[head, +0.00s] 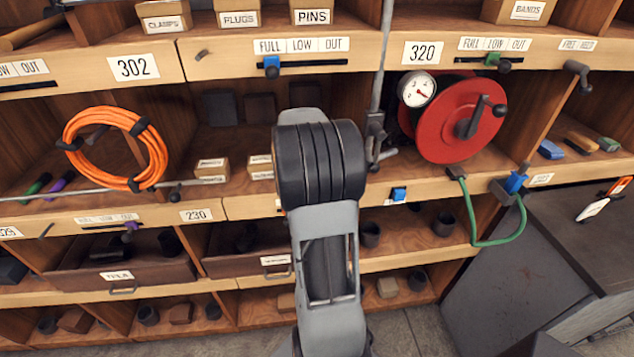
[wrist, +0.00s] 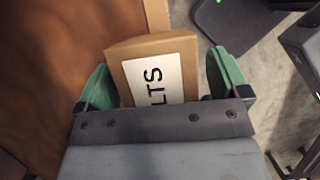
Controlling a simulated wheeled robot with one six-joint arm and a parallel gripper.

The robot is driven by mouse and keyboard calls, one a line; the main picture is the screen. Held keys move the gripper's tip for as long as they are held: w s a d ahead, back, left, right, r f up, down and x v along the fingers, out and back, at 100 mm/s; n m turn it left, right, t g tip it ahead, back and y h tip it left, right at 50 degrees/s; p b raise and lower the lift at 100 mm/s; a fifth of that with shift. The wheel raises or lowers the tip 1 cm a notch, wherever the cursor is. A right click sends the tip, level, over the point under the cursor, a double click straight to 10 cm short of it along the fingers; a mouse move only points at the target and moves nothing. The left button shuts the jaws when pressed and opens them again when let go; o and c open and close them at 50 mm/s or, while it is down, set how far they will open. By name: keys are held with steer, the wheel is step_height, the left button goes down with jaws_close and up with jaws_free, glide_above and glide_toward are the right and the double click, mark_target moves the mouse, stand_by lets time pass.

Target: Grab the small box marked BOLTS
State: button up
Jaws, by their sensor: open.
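In the wrist view, a small brown cardboard box (wrist: 122,75) has a white label whose visible letters read "LTS"; the rest of the label is cut off by my gripper body. My gripper (wrist: 160,66) is open, with one green finger on each side of the box. A narrow gap shows at the right finger; the left finger is close to the box's left side, and I cannot tell whether it touches. In the head view, my arm hides the gripper, and I cannot make out the BOLTS box there.
In the head view, small labelled boxes (head: 211,171) sit on the middle shelf left of my arm. An orange hose coil (head: 155,150) hangs farther left. A red reel (head: 455,135) with a gauge (head: 417,89) is at right. A grey cabinet (head: 520,250) stands lower right.

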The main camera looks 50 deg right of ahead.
steer(key=c, duration=1.2)
steer(key=shift+r, duration=0.15)
